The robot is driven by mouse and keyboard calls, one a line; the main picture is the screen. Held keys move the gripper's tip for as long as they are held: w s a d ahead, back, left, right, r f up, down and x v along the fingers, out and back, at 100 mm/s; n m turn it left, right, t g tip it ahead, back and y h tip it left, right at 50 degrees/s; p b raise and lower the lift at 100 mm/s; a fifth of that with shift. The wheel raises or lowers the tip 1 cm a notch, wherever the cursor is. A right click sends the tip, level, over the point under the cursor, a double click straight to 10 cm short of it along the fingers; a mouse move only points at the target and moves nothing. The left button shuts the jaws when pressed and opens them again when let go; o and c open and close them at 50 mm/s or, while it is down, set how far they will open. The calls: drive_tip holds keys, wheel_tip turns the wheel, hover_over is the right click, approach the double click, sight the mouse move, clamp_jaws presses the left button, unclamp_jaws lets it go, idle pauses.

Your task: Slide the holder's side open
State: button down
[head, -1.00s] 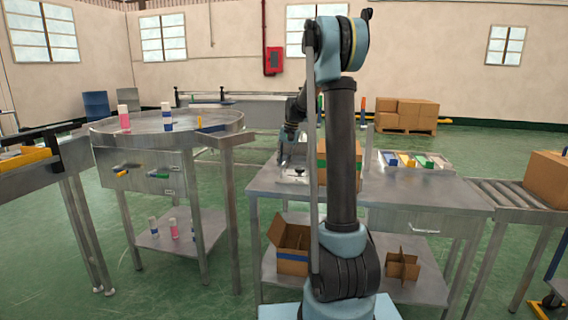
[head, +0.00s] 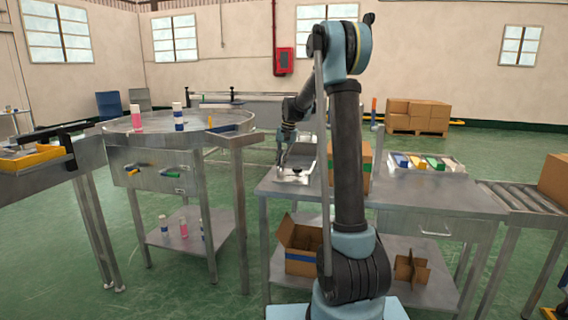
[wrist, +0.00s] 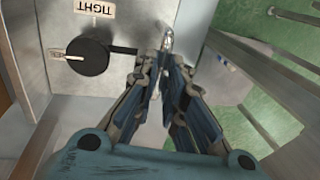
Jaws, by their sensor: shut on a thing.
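The holder (wrist: 115,65) is a metal fixture with a black round knob (wrist: 87,57) and a label reading "TIGHT" (wrist: 95,8), at the left of the wrist view. In the head view the holder (head: 296,174) sits at the left end of the steel table. My gripper (wrist: 164,68) is shut on a small shiny metal handle (wrist: 167,40) at the holder's right side, by the table edge. In the head view my gripper (head: 281,160) reaches down to the holder's left side. The fingertips partly cover the handle, so the exact contact is hidden.
A cardboard box (head: 366,165) stands on the table (head: 400,200) behind my arm. A tray of coloured items (head: 428,164) lies further right. A round steel table (head: 180,128) with cans stands to the left, with a floor gap between.

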drive_tip(key=c, duration=1.7)
unclamp_jaws()
drive_tip(key=shift+w+a, duration=0.1)
drive_tip(key=shift+a, duration=0.2)
drive_tip(key=shift+o, duration=0.2)
drive_tip(key=shift+d+r, duration=0.1)
wheel_tip(320, 180, up, 11)
drive_tip(key=d, duration=0.2)
drive_tip(key=shift+s+r, duration=0.2)
drive_tip(key=shift+s, duration=0.15)
drive_tip(key=shift+d, duration=0.1)
drive_tip(key=shift+s, duration=0.1)
